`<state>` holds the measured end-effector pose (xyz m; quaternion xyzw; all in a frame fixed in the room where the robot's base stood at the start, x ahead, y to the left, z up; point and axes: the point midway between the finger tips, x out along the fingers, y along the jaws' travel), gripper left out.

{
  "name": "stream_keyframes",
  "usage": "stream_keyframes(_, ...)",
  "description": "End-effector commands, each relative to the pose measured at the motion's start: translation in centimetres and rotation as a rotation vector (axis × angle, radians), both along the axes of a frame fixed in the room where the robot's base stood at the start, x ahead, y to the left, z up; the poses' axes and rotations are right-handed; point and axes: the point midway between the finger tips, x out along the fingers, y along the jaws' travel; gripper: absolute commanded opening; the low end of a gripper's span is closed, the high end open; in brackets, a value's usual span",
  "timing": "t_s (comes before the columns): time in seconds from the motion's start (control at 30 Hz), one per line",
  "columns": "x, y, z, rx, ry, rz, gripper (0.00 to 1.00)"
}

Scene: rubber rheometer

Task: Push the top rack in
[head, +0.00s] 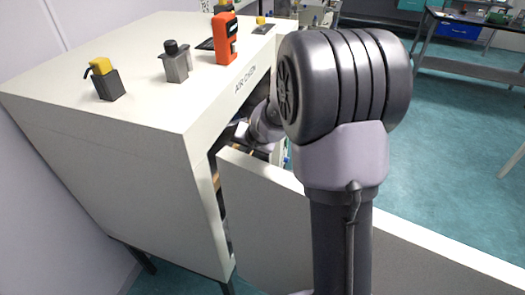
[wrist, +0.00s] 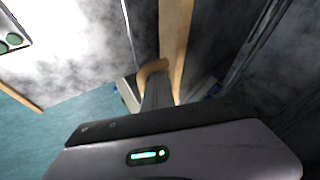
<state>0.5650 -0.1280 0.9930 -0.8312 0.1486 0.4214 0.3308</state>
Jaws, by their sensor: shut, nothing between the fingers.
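The air oven (head: 110,150) is a large white cabinet at the left of the head view, with its door (head: 300,225) standing open. My arm reaches past the door into the oven's front opening, and my gripper is mostly hidden there in the head view. In the wrist view my gripper (wrist: 156,92) is shut and empty, its fingers pointing at a tan bar (wrist: 176,30), which seems to be the front edge of a rack. The fingertips are close to the bar; I cannot tell if they touch. How far the top rack sticks out is hidden.
On the oven top stand a yellow-capped grey block (head: 106,82), a grey device (head: 176,64) and an orange instrument (head: 225,40). The open door borders my arm. A workbench (head: 470,66) stands at the far right; teal floor between is clear.

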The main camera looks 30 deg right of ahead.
Motion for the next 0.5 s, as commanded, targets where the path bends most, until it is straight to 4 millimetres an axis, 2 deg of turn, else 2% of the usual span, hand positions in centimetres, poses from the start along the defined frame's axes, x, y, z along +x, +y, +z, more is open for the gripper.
stream_keyframes(0.2,2.0,1.8,0.1,0.001,0.0,0.002,0.0)
stream_keyframes(0.5,2.9,2.6,0.1,0.001,-0.002,0.0,0.0)
